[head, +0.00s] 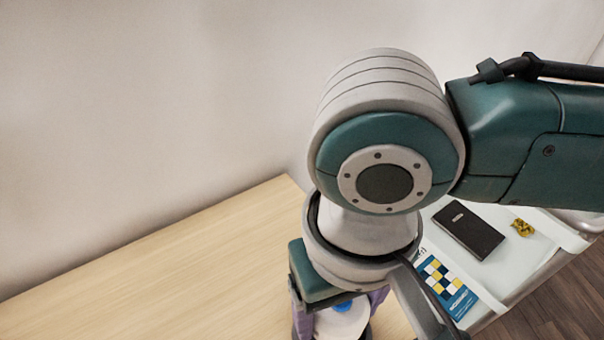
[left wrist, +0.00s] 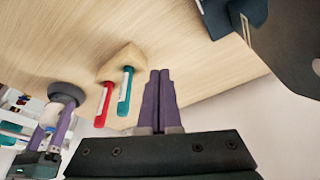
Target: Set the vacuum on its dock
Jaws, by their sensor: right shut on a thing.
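My right gripper (head: 332,308) hangs low at the bottom of the head view. Its purple fingers are shut on a white object with a blue top, apparently the vacuum (head: 342,318). In the left wrist view, this right gripper (left wrist: 56,132) shows at lower left, with the vacuum's dark round end (left wrist: 67,94) beyond the fingers, over or at the wooden table (left wrist: 60,40); I cannot tell whether it touches. My left gripper (left wrist: 158,75) has its purple fingers together, with nothing visible between them. I cannot clearly identify the dock.
A wooden holder (left wrist: 122,62) with red (left wrist: 103,104) and teal (left wrist: 125,91) tubes is near my left fingers. A dark blue object (left wrist: 236,14) is at upper right. A white surface (head: 530,262) carries a black box (head: 466,230), yellow item (head: 522,228) and blue card (head: 446,287). The tabletop's left is clear.

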